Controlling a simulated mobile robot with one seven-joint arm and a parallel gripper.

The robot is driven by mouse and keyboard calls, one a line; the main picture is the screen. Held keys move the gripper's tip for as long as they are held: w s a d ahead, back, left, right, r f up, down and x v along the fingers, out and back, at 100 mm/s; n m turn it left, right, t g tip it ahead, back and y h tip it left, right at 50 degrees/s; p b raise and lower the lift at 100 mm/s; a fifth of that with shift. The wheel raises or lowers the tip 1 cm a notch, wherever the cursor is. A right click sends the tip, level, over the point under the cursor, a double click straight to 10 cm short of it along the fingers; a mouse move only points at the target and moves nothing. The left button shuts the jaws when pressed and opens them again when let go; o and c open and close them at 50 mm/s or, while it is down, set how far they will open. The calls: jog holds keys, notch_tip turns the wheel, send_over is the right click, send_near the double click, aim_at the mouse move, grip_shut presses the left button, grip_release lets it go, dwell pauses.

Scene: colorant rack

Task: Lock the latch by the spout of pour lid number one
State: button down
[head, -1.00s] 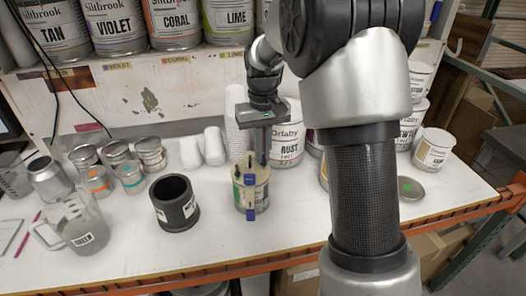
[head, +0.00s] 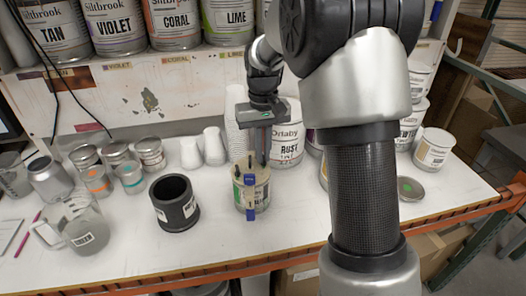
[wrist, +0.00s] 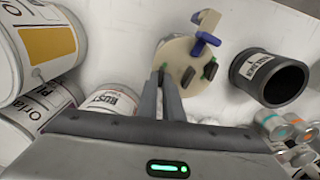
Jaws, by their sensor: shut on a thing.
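The pour lid (head: 256,173) is a cream disc on a small can (head: 261,196) near the front of the bench. In the wrist view the lid (wrist: 182,52) shows dark upright latches (wrist: 188,76) on its rim, and a blue piece (wrist: 207,38) by its cream spout (wrist: 209,19). In the head view blue parts (head: 250,180) face the front edge. My gripper (wrist: 164,76) points down at the lid's rim, away from the spout, its fingers close together on a dark latch there. The fingers partly hide that latch. I cannot read a lid number.
A black cup (head: 175,203) stands left of the can, and a jug (head: 75,222) farther left. White cups (head: 214,146) and a large RUST can (head: 287,140) stand close behind. The bench's front strip before the can is clear.

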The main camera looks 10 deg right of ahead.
jog(key=c, duration=1.9)
grip_release()
notch_tip(320, 180, up, 17)
jog(key=p, duration=0.1)
jog(key=shift+r, duration=0.15)
